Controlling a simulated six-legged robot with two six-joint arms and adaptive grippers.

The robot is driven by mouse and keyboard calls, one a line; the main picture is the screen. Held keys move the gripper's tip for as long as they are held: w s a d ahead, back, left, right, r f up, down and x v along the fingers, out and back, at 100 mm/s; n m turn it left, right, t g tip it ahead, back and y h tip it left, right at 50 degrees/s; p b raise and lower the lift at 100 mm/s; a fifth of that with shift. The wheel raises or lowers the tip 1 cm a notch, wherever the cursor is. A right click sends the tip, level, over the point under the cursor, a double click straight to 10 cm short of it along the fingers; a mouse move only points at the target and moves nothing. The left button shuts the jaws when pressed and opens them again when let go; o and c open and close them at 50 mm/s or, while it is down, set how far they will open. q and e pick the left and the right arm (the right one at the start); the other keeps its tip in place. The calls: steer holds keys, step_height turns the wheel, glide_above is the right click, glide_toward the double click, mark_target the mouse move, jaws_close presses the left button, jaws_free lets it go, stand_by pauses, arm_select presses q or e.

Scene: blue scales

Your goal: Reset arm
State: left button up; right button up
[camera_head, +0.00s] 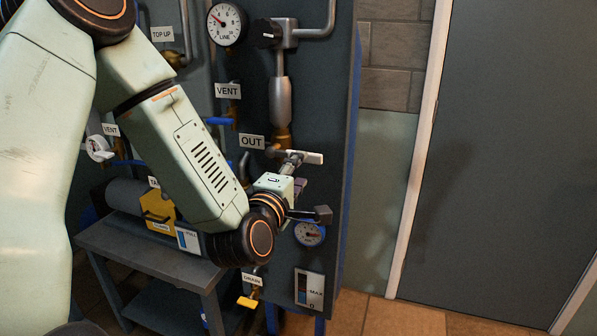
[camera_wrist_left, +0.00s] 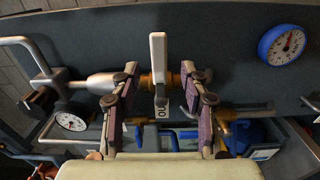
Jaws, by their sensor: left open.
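My left arm comes in from the left in the head view, reaching down across the dark panel. My left gripper (camera_head: 307,188) is at the panel's right part, just below the OUT label (camera_head: 252,142). In the left wrist view my left gripper (camera_wrist_left: 160,95) has its two fingers spread apart. The white lever of the OUT valve (camera_wrist_left: 158,62) shows between and beyond the fingers, with brass fittings behind it. The lever also shows at the gripper in the head view (camera_head: 312,158). I cannot tell whether a finger touches it. My right gripper is out of view.
Gauges (camera_head: 227,23), pipes and VENT, TOP UP and DRAIN valves crowd the panel. A lower gauge (camera_head: 309,234) sits below my gripper. A dark bench (camera_head: 165,255) stands under my arm. A grey door (camera_head: 490,150) and open floor (camera_head: 390,318) are to the right.

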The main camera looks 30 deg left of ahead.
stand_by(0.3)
arm_select(q)
steer(key=s+d+f+m+g+h, duration=0.25)
steer(key=f+m, duration=0.25)
steer(key=f, duration=0.3)
steer(key=s+d+f+m+g+h, duration=0.1)
steer(key=s+d+f+m+g, duration=0.3)
steer(key=f, duration=0.3)
steer(key=s+d+f+m+g+h, duration=0.1)
steer(key=s+d+f+m+g, duration=0.2)
steer(key=f+m, duration=0.4)
steer(key=s+f+m+g, duration=0.1)
steer(key=s+f+g, duration=0.1)
steer(key=s+f, duration=0.3)
steer(key=s+d+f+m+g, duration=0.1)
steer(key=s+f+g, duration=0.2)
steer(key=s, duration=0.9)
steer(key=s+f+m+g, duration=0.2)
steer(key=s+f+g, duration=0.1)
steer(key=s+f, duration=0.5)
steer(key=shift+s+d+f+b, duration=0.25)
steer(key=shift+f+b, duration=0.1)
steer(key=shift+b, duration=0.1)
